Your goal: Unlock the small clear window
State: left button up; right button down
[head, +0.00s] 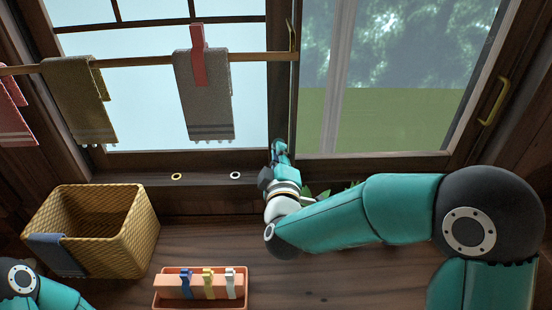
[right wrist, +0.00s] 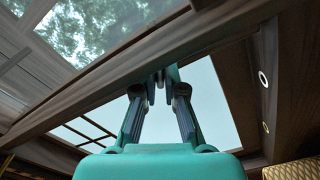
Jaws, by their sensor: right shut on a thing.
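The clear window pane (head: 400,60), with trees behind it, is on the right in the head view. It also shows at the upper left of the right wrist view (right wrist: 85,30). A dark wooden middle stile (head: 281,75) stands between it and the paler gridded pane (head: 150,90) on the left. My right gripper (head: 279,148) is at the lower end of this stile. In the right wrist view, its fingertips (right wrist: 160,78) come together at the stile, shut on a small dark piece, likely the latch, mostly hidden by the fingers. My left gripper is out of view.
A rod (head: 140,63) with hanging towels crosses the left pane. A wicker basket (head: 130,225) and an orange tray (head: 200,300) with several clothes pegs stand below. A brass handle (head: 494,101) is on the right frame. Green leaves show behind my right arm.

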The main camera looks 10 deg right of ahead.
jog(key=shift+f, duration=0.3)
jog(key=c, duration=1.3)
grip_release()
jog(key=shift+o, duration=0.2)
jog(key=shift+r, duration=0.15)
jog(key=v, duration=0.8)
